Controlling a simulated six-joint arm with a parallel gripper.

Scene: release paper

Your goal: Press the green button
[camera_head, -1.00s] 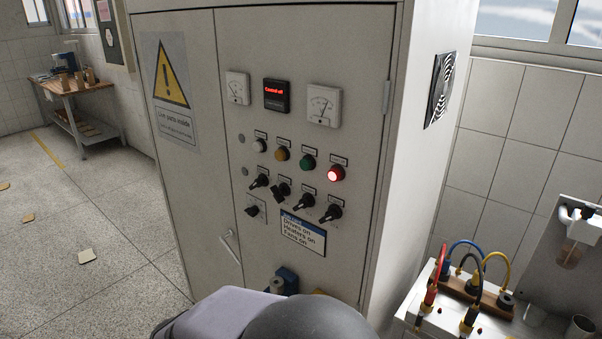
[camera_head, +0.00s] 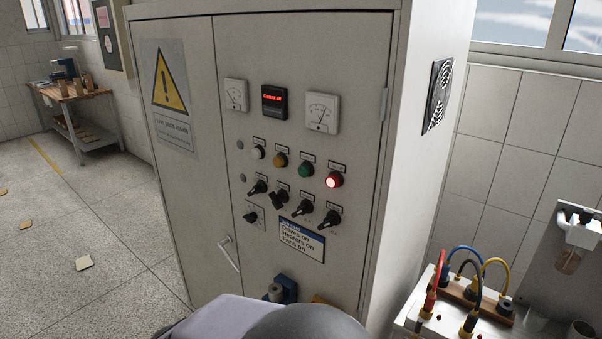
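The green button (camera_head: 306,170) is on the front panel of a tall grey cabinet (camera_head: 350,60). It sits in a row of round buttons, between a yellow one (camera_head: 280,160) on its left and a lit red one (camera_head: 334,180) on its right. A white button (camera_head: 258,152) is at the row's left end. The green button looks unlit, and nothing covers it. My arm's grey links show at the bottom middle, below the panel. My gripper is not in view.
Black rotary switches (camera_head: 304,208) stick out below the buttons. A door handle (camera_head: 229,254) protrudes lower left. A blue object (camera_head: 285,287) is partly hidden by my arm. Coloured cables (camera_head: 465,275) stand at right.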

